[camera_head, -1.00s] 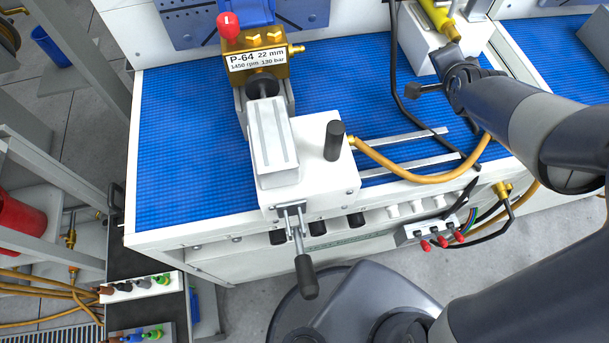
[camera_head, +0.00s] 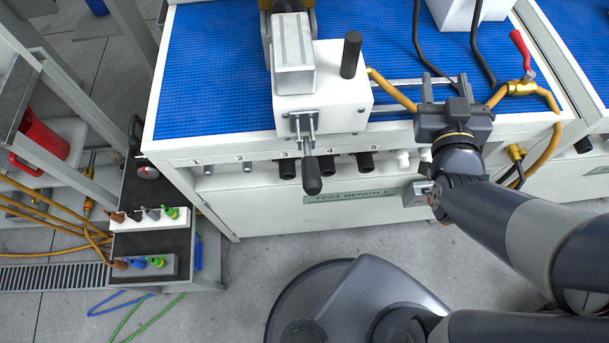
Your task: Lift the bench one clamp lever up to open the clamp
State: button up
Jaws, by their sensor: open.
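The clamp lever (camera_head: 312,174) has a black grip and hangs down from a metal bracket at the front of the white clamp block (camera_head: 322,100) on test bench one (camera_head: 200,112). My gripper (camera_head: 455,88) is to the right of the lever, over the bench's front edge, apart from the lever and at about the height of the block in the picture. It is open; I see no thing held between its fingers. Part of the hose behind it is hidden.
An orange hose (camera_head: 391,90) runs from the block to behind my gripper. A red-handled valve (camera_head: 522,60) stands to the right. Numbered ports line the bench front beside the lever. A dark cart (camera_head: 150,190) stands left. The floor in front is partly clear.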

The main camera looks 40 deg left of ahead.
aim_at(311, 176)
jog(key=k+l+u, duration=0.25)
jog(key=k, duration=0.2)
jog(key=k+u, duration=0.25)
jog(key=k, duration=0.15)
jog(key=i+j, duration=0.3)
jog(key=i, duration=0.05)
